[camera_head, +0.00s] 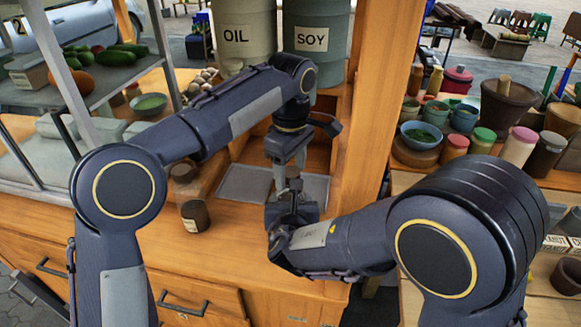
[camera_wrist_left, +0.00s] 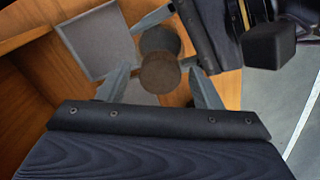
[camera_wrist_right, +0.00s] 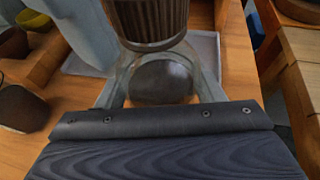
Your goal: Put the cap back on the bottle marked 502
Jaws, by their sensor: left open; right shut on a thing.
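My right gripper (camera_head: 290,213) is shut on a clear glass bottle, which shows in the right wrist view (camera_wrist_right: 205,75) with a dark disc inside. No 502 mark is readable on it. A brown ribbed cap (camera_wrist_right: 152,18) is at the bottle's top; I cannot tell whether it is seated or just above. The cap's round top (camera_wrist_left: 160,73) shows in the left wrist view between the fingers of my left gripper (camera_wrist_left: 162,88), which is open and points down from above. A dark round surface (camera_wrist_left: 160,39) shows just past the cap.
A dark labelled jar (camera_head: 195,216) and a brown-topped jar (camera_head: 183,171) stand left of the grippers. Grey mats (camera_head: 243,184) lie on the wooden counter under and behind them. OIL (camera_head: 237,36) and SOY (camera_head: 312,40) drums stand behind. A wooden post (camera_head: 378,110) rises at the right.

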